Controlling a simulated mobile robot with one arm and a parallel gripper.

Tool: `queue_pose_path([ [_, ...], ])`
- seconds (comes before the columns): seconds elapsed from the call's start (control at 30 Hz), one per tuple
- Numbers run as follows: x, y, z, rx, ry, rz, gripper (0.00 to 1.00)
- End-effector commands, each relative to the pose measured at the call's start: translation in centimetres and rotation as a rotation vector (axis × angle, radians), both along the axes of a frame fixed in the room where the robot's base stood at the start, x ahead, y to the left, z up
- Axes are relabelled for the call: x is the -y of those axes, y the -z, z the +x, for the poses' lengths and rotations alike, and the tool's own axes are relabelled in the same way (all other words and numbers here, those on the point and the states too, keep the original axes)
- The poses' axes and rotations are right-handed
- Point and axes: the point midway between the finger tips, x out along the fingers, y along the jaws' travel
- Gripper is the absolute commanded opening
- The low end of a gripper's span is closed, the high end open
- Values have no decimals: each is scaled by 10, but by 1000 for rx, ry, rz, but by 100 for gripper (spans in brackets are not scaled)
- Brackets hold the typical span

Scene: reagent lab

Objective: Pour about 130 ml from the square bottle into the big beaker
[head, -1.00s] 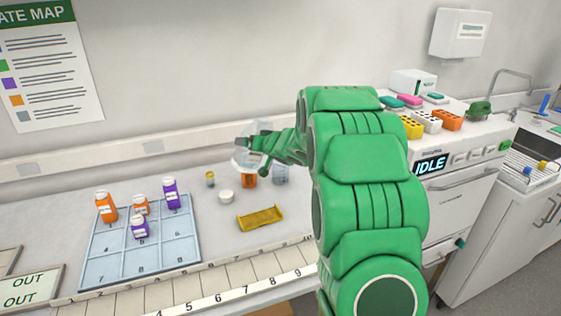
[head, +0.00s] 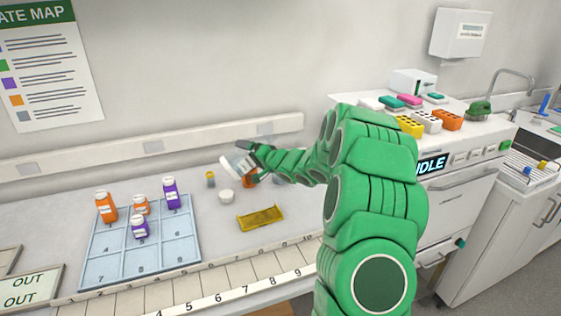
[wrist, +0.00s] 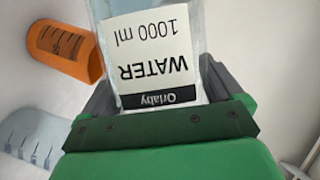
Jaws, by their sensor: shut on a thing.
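My gripper (head: 262,160) is shut on the clear square bottle (head: 234,161), which is held tilted above the bench. In the wrist view the bottle (wrist: 154,103) shows a white label reading WATER 1000 ml, upside down in the picture. An orange graduated beaker (wrist: 64,52) lies to the left of the bottle there. A clear graduated beaker (wrist: 32,138) is at the lower left. I cannot tell the liquid level or any flow.
A yellow tray (head: 260,218) lies in front. A blue gridded mat (head: 130,262) holds several orange and purple bottles. The wall is close behind.

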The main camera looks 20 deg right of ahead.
Motion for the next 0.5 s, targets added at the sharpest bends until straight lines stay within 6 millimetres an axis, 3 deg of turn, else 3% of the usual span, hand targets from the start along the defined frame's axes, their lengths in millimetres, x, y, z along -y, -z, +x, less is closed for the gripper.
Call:
queue_pose_path([
  [0.27,-5,-7,0,-19,0,182,48],
  [0.5,4,8,1,-39,2,320,48],
])
